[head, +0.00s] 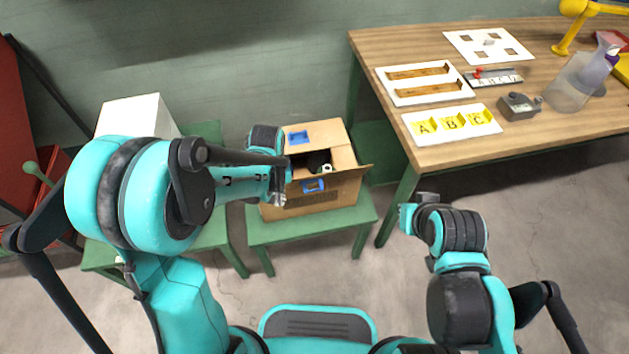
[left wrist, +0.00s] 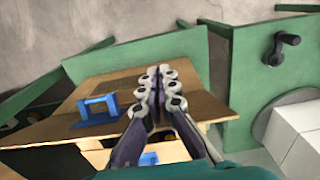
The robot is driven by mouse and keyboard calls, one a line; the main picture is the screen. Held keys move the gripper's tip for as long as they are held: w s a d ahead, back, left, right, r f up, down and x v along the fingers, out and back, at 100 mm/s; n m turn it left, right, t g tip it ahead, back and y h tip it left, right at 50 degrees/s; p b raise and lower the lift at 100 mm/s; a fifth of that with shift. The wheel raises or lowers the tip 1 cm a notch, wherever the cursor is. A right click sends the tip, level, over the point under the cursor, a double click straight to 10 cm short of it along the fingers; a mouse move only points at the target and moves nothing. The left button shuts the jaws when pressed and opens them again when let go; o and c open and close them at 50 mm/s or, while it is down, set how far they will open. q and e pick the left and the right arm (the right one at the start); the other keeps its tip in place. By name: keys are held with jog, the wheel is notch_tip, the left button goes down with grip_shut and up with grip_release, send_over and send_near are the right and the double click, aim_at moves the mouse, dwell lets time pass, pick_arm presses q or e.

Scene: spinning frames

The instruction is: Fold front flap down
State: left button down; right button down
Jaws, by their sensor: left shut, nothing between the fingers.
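An open cardboard box (head: 338,190) stands on a green stool. Its front flap, with a blue handle (head: 313,185), leans outward at the near side; the flap (left wrist: 65,125) and its blue handle (left wrist: 98,108) also show in the left wrist view. The back flap (head: 325,133) carries a blue square. A dark and white item (head: 325,168) lies inside the box. My left gripper (head: 279,200) is shut and empty at the box's left front corner; in the left wrist view its fingertips (left wrist: 160,80) overlap the flap. Contact is unclear. My right gripper (head: 416,205) is away to the right, its fingers unclear.
The green stool (head: 260,232) has bare top in front of the box. A white box (head: 137,116) stands to the left. A wooden table (head: 545,135) with trays and tools stands at the right. The floor between stool and base is clear.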

pick_arm(q)
jog(key=shift+w, duration=0.1)
jog(key=shift+w+a+r+p, duration=0.2)
jog(key=shift+w+a+r, duration=0.15)
jog(key=shift+w, duration=0.65)
jog(key=shift+w+a+r+p, duration=0.25)
jog(key=shift+w+r, duration=0.15)
jog(key=shift+w, duration=0.55)
jog(key=shift+w+a+r+p, duration=0.2)
jog(key=shift+w+a+r, duration=0.15)
jog(key=shift+w, duration=0.75)
jog(key=shift+w+a, duration=0.25)
jog(key=shift+w, duration=0.65)
jog(key=shift+w+a, duration=0.2)
jog(key=shift+w, duration=0.75)
jog(key=shift+w+a+f+b, duration=0.15)
jog(key=shift+w+a+f, duration=0.05)
jog(key=shift+w, duration=0.35)
jog(key=shift+w+a+f+b, duration=0.15)
jog(key=shift+w+f+b, duration=0.05)
jog(key=shift+w, duration=0.4)
jog(key=shift+w+a+f+b, duration=0.15)
jog(key=shift+w+a+f, duration=0.05)
jog(key=shift+w, duration=0.35)
